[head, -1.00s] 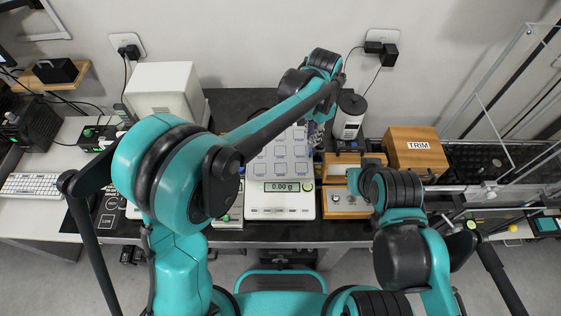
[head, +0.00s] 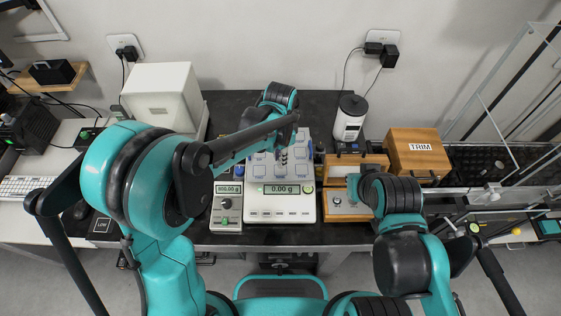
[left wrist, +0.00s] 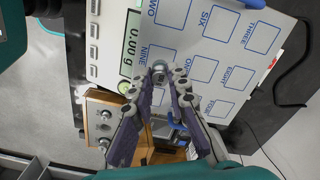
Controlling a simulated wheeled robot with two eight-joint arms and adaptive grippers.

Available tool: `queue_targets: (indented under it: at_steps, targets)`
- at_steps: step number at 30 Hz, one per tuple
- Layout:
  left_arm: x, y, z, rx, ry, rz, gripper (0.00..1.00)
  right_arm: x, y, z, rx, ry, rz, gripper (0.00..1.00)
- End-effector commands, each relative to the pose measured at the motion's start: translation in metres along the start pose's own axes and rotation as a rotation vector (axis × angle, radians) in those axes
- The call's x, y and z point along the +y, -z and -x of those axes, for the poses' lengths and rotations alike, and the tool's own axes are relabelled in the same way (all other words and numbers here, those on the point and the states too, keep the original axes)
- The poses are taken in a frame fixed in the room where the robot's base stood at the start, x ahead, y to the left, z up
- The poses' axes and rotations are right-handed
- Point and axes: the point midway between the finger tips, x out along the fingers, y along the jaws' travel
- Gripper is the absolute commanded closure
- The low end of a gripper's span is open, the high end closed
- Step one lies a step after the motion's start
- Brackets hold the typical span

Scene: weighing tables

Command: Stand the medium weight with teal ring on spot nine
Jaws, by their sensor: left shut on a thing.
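My left gripper (head: 284,158) is over the numbered plate of the balance. In the left wrist view my left gripper (left wrist: 158,80) is shut on a small grey metal weight (left wrist: 158,70) held between its fingertips. A teal ring on it is too small to make out. The weight is over the area beside the word NINE on the plate (left wrist: 178,47) and covers part of that spot. I cannot tell whether it touches the plate. The balance display (head: 282,189) reads 0.00 g. My right arm is at the right; its gripper is not visible.
A wooden weight box (head: 345,207) stands right of the balance. A wooden TRIM box (head: 417,155) and a white-and-black canister (head: 350,118) stand behind it. A small meter (head: 227,205) is at the balance's left. Blue bars edge the plate.

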Motion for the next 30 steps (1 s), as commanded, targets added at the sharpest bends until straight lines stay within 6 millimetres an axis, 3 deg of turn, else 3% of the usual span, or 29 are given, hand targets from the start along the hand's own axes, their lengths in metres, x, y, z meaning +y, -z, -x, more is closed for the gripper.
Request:
queue_targets:
  at_steps: [4,15,16,18,30]
  targets:
    - [0.0,0.0,-0.023,0.0,0.0,0.0,1.0,0.0,-0.005,-0.007,0.0,0.0,0.0,1.0]
    - [0.0,0.0,-0.027,0.0,0.0,0.001,1.0,0.0,-0.007,-0.009,0.0,0.0,0.0,1.0]
    - [0.0,0.0,-0.026,0.0,0.0,0.001,0.79,0.0,-0.006,-0.009,0.0,0.0,0.0,1.0]
    - [0.0,0.0,-0.026,0.0,0.0,0.001,0.64,0.0,-0.006,-0.008,0.0,0.0,0.0,1.0]
    - [0.0,0.0,-0.018,0.0,0.0,0.001,0.64,0.0,-0.003,-0.004,0.0,0.0,0.0,1.0]
